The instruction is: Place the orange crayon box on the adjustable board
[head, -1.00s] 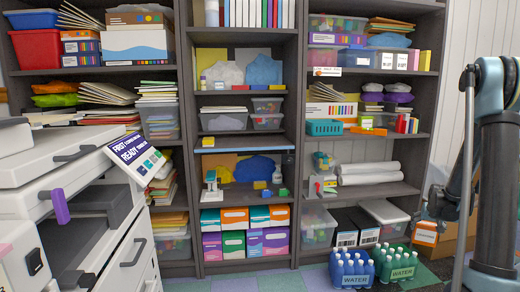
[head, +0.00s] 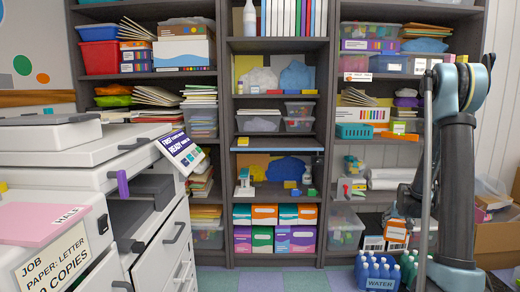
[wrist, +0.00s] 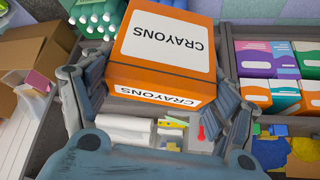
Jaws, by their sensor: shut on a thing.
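The orange crayon box (wrist: 160,65) with white "CRAYONS" labels fills the top middle of the wrist view. My gripper (wrist: 157,88) is shut on it, with a finger at each side. In the head view my gripper is hidden behind my arm. An orange patch with a white label (head: 397,231) shows beside the arm there; I cannot tell for sure whether it is the held box. A shelf board with a blue front edge (head: 277,150) spans the middle bookcase and looks like the adjustable board.
The copier (head: 90,150) stands at the left front, with a sign (head: 180,150) at its corner. Bookcases full of supplies line the back. Water bottles (head: 378,275) stand on the floor near my arm. An open cardboard box (head: 497,235) is at the right.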

